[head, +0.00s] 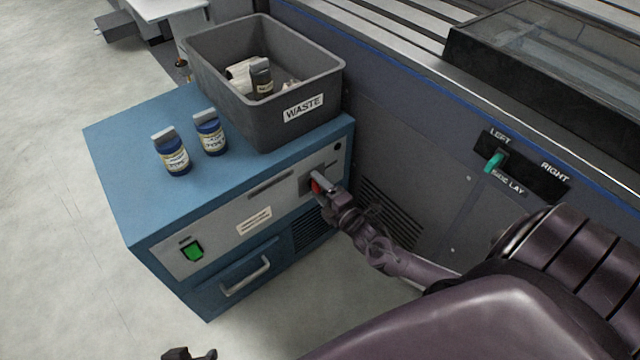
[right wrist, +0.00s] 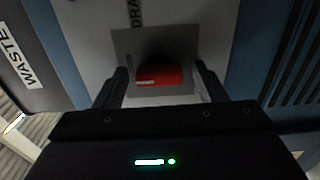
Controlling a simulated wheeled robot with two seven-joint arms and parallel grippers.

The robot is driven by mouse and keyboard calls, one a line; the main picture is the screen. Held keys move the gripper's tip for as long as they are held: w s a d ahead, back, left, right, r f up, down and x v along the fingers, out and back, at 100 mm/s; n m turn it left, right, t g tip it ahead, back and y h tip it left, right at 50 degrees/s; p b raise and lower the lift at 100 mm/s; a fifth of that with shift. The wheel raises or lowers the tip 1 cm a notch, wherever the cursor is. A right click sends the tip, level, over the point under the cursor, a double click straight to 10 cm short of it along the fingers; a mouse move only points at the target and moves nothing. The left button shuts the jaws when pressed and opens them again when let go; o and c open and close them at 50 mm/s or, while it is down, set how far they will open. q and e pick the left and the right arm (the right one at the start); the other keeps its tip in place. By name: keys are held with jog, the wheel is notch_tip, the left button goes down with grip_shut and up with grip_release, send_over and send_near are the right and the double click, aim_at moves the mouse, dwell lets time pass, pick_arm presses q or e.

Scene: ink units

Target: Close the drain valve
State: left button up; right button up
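The drain valve has a red handle (head: 316,187) on the upper right of the blue cabinet's grey front panel. In the right wrist view the red handle (right wrist: 161,76) sits on a grey plate under a partly visible label starting "DRA". My right gripper (head: 323,184) is at the handle. In the right wrist view its two fingers stand on either side of the handle, with a gap on each side, so it is open around it. My left gripper (head: 189,354) shows only partly at the bottom edge of the head view.
The blue cabinet (head: 125,145) carries a grey WASTE bin (head: 235,118) and two ink bottles (head: 172,157) (head: 210,136). Its front has a green switch (head: 193,250) and a drawer handle (head: 246,277). A machine side with a LEFT/RIGHT lever (head: 494,162) stands at right. Floor at left is clear.

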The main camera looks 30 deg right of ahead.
pick_arm(q)
jog(key=shift+s+a+g+y+p, duration=0.2)
jog(key=shift+a+g+y+p, duration=0.3)
jog(key=shift+a+p, duration=0.45)
pick_arm(e)
jog(key=s, duration=0.7)
jog(key=shift+s+d, duration=0.35)
jog(key=shift+s, duration=0.05)
pick_arm(q)
jog(key=shift+s+r, duration=0.1)
jog(key=shift+r, duration=0.05)
